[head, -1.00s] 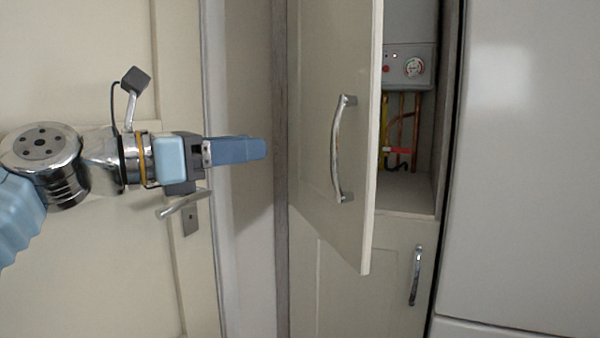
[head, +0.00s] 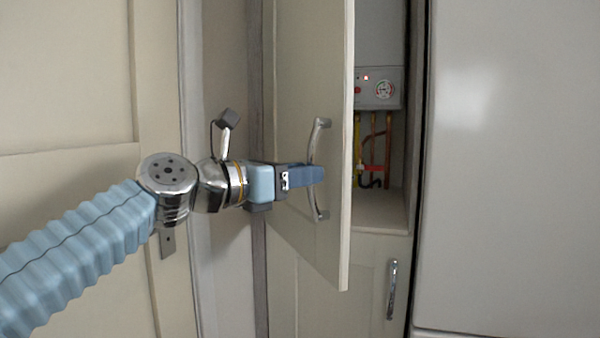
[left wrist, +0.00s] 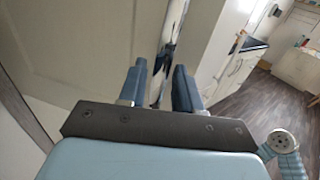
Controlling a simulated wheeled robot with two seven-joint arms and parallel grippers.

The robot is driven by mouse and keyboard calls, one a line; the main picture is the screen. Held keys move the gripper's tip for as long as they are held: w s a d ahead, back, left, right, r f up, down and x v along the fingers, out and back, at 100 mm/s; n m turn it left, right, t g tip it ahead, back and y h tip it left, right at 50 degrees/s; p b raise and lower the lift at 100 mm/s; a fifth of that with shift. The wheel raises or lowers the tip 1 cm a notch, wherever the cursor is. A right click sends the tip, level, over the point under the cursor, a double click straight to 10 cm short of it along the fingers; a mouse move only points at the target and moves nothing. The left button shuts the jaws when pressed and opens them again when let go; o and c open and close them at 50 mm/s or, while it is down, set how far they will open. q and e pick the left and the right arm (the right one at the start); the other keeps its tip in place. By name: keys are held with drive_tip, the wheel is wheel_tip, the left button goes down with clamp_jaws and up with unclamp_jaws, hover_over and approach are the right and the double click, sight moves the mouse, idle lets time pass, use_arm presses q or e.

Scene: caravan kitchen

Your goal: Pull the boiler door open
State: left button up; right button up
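The boiler door (head: 300,90) is a cream panel standing partly open, with its free edge at the right. Its curved chrome handle (head: 318,135) is upright on the outer face. My left gripper (head: 316,174) reaches from the left to the middle of the handle, and its blue fingers hide that part of the bar. In the left wrist view the two fingers (left wrist: 160,85) are apart, with the handle (left wrist: 169,42) between them. I cannot tell whether either finger touches it. The white boiler (head: 380,88) shows in the cupboard. My right gripper is not in view.
A lower cupboard door with its own chrome handle (head: 391,290) is below. A tall plain white panel (head: 510,150) stands at the right. A cream door (head: 70,90) is at the left. The left wrist view shows open floor (left wrist: 250,105) at the right.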

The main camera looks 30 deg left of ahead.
use_arm(q)
clamp_jaws()
drive_tip(key=shift+r, duration=0.1)
idle(1.4)
